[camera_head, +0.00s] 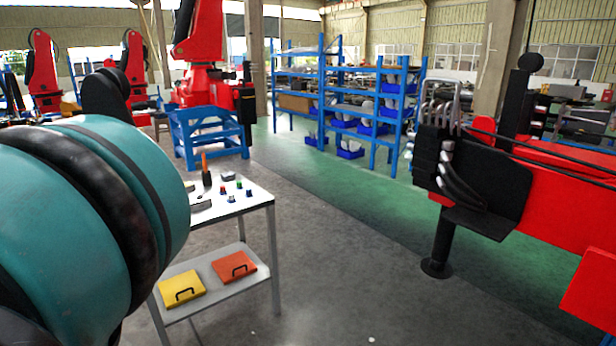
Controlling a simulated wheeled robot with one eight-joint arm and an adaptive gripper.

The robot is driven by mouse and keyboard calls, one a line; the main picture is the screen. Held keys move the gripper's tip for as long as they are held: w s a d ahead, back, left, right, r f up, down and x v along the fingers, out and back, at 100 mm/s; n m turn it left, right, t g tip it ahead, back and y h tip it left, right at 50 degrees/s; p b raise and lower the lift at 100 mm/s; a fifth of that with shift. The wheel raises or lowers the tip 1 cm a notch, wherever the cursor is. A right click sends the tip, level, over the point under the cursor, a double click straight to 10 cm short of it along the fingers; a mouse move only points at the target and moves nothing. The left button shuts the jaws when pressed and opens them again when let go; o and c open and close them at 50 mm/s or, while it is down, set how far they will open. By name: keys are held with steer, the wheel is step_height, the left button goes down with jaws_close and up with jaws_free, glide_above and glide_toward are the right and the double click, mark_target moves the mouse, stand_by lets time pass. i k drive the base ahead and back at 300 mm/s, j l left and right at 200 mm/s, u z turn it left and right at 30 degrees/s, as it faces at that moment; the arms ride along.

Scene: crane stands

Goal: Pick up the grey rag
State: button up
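I cannot pick out a grey rag for sure. A small metal table (254,192) stands left of centre with several small items on its top. Two of them are greyish: one at the near left (201,204) and one toward the back (228,176). Both are too small to tell whether either is cloth. My teal and black arm fills the left foreground and hides part of the table's left side. My gripper is not in view.
The tabletop also holds a dark holder with an orange-tipped item (206,174) and small coloured pieces. A yellow case (181,289) and an orange case (233,267) lie on its lower shelf. Red machinery (565,200) stands at right. Grey floor is clear between.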

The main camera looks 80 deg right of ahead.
mark_target(229, 176)
steer(key=z, duration=2)
steer(key=i+z, duration=0.1)
steer(key=z, duration=0.2)
